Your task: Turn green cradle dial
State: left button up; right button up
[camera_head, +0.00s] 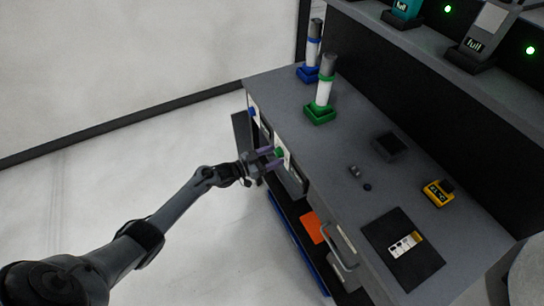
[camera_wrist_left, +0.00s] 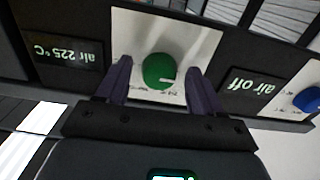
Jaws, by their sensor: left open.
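In the head view the green dial (camera_head: 279,152) shows just beyond my left gripper (camera_head: 268,158). In the left wrist view my left gripper (camera_wrist_left: 160,85) is open, one finger on each side of the dial; I cannot tell whether they touch it. The green cradle (camera_head: 320,114) holds an upright white cylinder with a dark top on the bench. My right gripper is not in view.
A blue dial (camera_wrist_left: 307,100) lies to the right, beside an "air off" display (camera_wrist_left: 250,85); an "air 225°C" display (camera_wrist_left: 68,52) is left. The bench (camera_head: 350,130) carries a blue cradle (camera_head: 309,73), a yellow device (camera_head: 438,193) and a black mat (camera_head: 380,238). A handle (camera_head: 340,250) protrudes below.

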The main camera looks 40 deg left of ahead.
pick_arm(q)
jog(key=shift+s, duration=0.1)
jog(key=p+v, duration=0.2)
jog(key=v, duration=0.8)
jog(key=shift+s+p, duration=0.3)
jog(key=shift+a, duration=0.1)
